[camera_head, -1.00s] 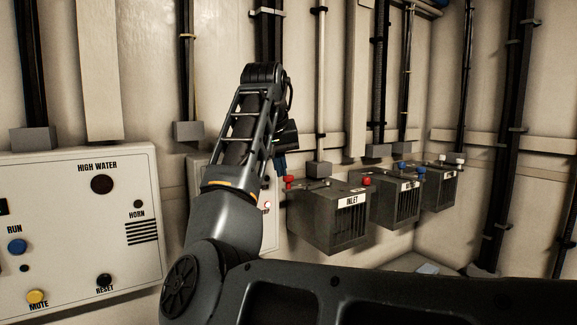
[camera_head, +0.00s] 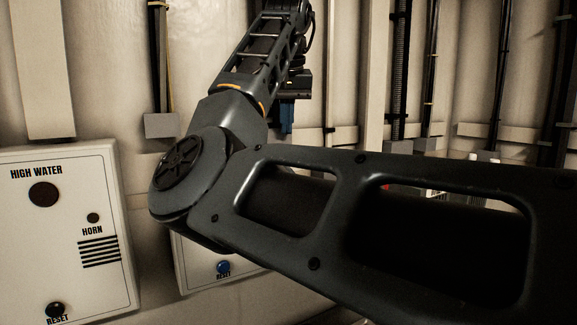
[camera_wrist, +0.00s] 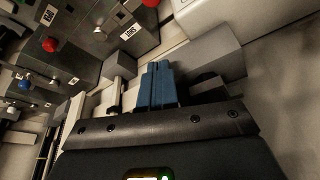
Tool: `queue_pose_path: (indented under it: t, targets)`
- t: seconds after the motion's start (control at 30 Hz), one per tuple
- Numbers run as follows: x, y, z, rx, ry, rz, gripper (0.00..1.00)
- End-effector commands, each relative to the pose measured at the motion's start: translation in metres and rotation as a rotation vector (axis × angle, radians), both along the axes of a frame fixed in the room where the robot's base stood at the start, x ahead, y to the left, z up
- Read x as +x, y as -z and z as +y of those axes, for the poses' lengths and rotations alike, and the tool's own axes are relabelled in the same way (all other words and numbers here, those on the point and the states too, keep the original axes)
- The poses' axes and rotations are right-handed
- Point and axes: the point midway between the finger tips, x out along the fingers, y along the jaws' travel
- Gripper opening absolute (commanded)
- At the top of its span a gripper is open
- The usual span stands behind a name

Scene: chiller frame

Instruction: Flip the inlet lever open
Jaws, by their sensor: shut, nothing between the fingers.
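In the wrist view, a grey box (camera_wrist: 125,37) at the top has a small label that reads upside down and appears to be the inlet box. A red lever knob (camera_wrist: 150,3) is cut by the top edge, and another red knob (camera_wrist: 50,44) lies to the left. My gripper (camera_wrist: 158,68) has blue fingers together and empty, below the box in the picture and apart from the red knobs. In the head view my gripper (camera_head: 287,128) points down beside the wall; my arm hides most of the inlet box and its lever.
Another box with a blue knob (camera_wrist: 22,75) is at the wrist view's left. Grey conduit blocks (camera_wrist: 208,58) are near my fingers.

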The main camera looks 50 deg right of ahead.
Motion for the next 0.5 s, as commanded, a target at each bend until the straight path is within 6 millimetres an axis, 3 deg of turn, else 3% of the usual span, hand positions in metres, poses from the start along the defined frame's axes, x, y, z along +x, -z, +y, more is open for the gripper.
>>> queue_pose_path:
  t: [0.23,0.5]
  targets:
    - [0.002,0.011,-0.003,-0.001,0.002,0.001,0.0]
    - [0.014,0.056,-0.014,-0.002,0.0,0.004,0.0]
